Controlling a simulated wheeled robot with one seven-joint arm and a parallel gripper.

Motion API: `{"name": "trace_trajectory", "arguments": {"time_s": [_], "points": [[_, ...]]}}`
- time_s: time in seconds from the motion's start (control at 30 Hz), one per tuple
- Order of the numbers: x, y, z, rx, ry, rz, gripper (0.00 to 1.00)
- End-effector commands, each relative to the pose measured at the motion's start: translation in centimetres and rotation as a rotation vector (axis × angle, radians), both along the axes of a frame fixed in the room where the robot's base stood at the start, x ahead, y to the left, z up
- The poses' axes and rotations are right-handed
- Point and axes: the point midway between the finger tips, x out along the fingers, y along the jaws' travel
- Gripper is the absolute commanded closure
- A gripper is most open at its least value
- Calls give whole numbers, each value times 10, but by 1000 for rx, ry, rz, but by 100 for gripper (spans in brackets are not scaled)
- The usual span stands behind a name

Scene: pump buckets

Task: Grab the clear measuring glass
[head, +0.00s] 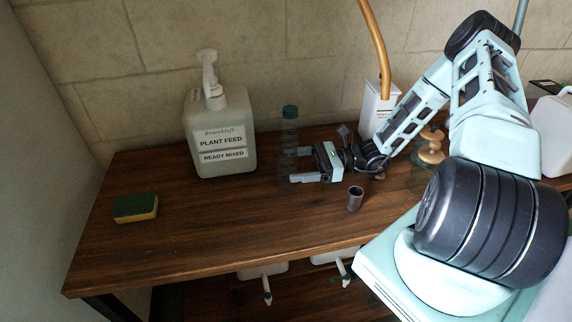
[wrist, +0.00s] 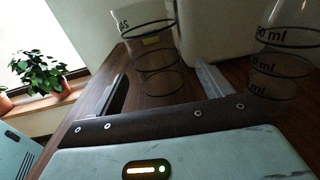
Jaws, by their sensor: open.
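The clear measuring glass (wrist: 157,72) stands upright on the wooden bench in the wrist view, with dark rings and part of a printed label. It is ahead of my gripper (wrist: 160,85), roughly between its two open fingers; I cannot see contact. In the head view my gripper (head: 297,165) reaches left, low over the bench, with fingers apart. In the wrist view a second clear vessel with ml marks (wrist: 283,68) stands right, outside the right finger.
A plant feed container (head: 222,130) stands behind left. A green and yellow sponge (head: 135,207) lies at left. A small dark cup (head: 355,199) stands in front of my arm. A white box (head: 377,112) is behind it. The left front of the bench (head: 220,225) is clear.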

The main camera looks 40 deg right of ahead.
Motion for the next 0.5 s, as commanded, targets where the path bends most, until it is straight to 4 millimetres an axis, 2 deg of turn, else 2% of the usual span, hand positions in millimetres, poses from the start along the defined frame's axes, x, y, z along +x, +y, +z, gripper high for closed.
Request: {"name": "trace_trajectory", "arguments": {"time_s": [0.3, 0.5], "points": [[18, 37, 1, 2, 0, 3, 22], [22, 45, 0, 1, 0, 1, 22]]}}
